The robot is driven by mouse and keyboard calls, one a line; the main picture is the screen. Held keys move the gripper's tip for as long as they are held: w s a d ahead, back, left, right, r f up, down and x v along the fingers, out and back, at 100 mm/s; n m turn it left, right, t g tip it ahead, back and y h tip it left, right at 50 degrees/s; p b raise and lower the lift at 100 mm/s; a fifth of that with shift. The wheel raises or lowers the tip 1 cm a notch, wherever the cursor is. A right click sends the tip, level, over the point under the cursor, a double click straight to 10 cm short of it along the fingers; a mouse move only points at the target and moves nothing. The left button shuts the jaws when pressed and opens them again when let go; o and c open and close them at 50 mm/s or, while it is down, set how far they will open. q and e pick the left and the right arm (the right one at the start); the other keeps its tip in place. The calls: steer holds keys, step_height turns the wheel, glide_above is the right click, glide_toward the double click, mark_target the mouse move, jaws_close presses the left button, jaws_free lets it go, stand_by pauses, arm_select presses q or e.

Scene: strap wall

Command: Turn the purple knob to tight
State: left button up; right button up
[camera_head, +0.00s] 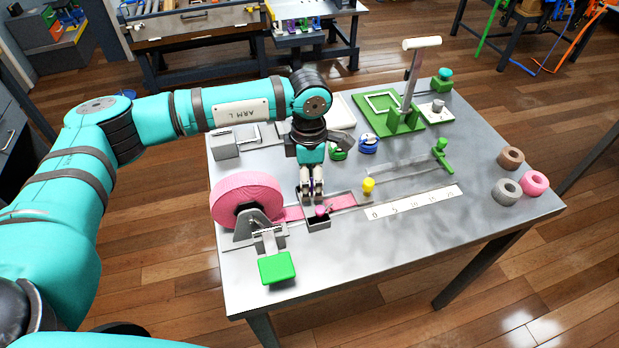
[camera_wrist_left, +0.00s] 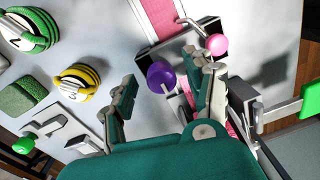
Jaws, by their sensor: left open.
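The purple knob (camera_wrist_left: 161,76) shows in the left wrist view as a round ball beside the dark buckle block. In the head view I cannot make it out, as my gripper covers that spot. My left gripper (camera_head: 312,196) points down over the dark block (camera_head: 319,223) on the table. It is open, and in the wrist view (camera_wrist_left: 172,72) the purple knob appears between its fingers; I cannot tell whether they touch it. A pink ball on a crank (camera_wrist_left: 217,45) sits close to the right fingertip. The pink strap (camera_wrist_left: 160,18) runs through the block. My right gripper is not in view.
A large pink strap roll (camera_head: 232,190) stands left of the gripper, with a green-padded lever (camera_head: 277,268) in front. A yellow knob (camera_head: 368,185) and a numbered scale (camera_head: 414,202) lie to the right. A green-based stand (camera_head: 405,118) rises behind. The front right tabletop is clear.

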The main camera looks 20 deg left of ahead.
arm_select(q)
step_height(320, 180, up, 12)
steer(key=shift+w, duration=0.2)
steer(key=shift+a, duration=0.1)
stand_by(0.5)
